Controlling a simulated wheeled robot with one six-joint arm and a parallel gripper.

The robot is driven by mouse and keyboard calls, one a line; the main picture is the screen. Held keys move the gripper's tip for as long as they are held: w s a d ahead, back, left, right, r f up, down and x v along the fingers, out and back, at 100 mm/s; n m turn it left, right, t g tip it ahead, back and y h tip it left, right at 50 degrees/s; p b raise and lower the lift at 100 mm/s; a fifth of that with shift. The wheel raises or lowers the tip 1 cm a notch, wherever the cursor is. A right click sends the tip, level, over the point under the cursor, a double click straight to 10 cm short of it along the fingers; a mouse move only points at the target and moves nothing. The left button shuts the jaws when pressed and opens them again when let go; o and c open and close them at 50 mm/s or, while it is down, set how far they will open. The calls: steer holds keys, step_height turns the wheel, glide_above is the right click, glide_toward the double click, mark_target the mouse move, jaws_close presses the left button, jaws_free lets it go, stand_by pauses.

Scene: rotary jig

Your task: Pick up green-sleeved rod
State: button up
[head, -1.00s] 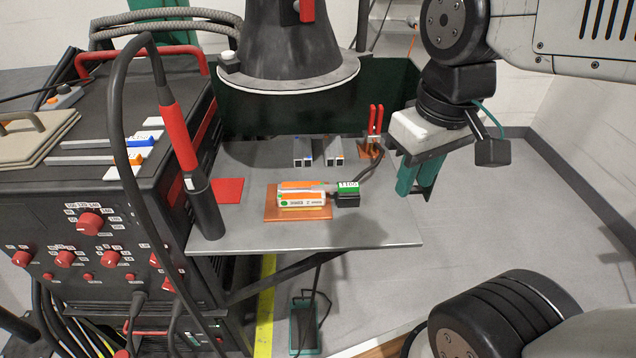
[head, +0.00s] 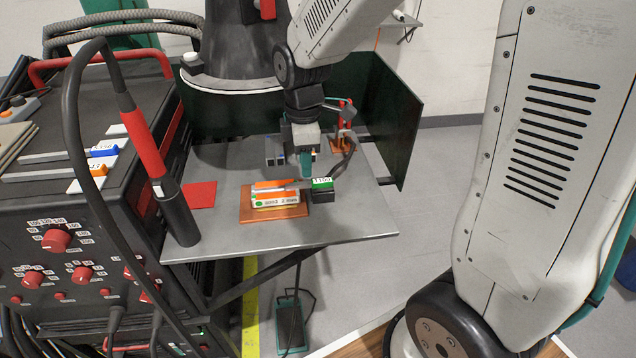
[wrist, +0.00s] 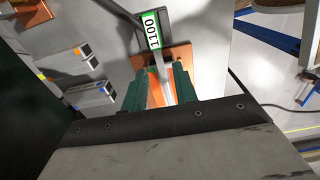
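A green and white sleeve marked 1100 (head: 322,184) sits over a black block on the table, right of the boxes. In the wrist view a thin pale rod (wrist: 166,88) runs from near the sleeve (wrist: 152,32) down between my fingers. I take this as the green-sleeved rod. My gripper (head: 305,174) points down, just above the rod's sleeve side and the boxes. In the wrist view its two green fingers (wrist: 162,76) are apart, one on each side of the rod, with no contact visible. The rod's lower end is hidden by the gripper body.
Orange-white boxes (head: 276,199) lie on a copper plate (head: 253,216) left of the sleeve. Grey bars with blue and orange marks (wrist: 95,94) lie behind. A red clamp (head: 346,114) stands back right, with a black cable nearby. The table's front right (head: 345,226) is clear.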

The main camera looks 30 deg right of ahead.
mark_target(290, 186)
steer(key=f, duration=0.5)
steer(key=shift+w+a+f, duration=0.1)
steer(key=shift+w, duration=0.1)
jaws_close()
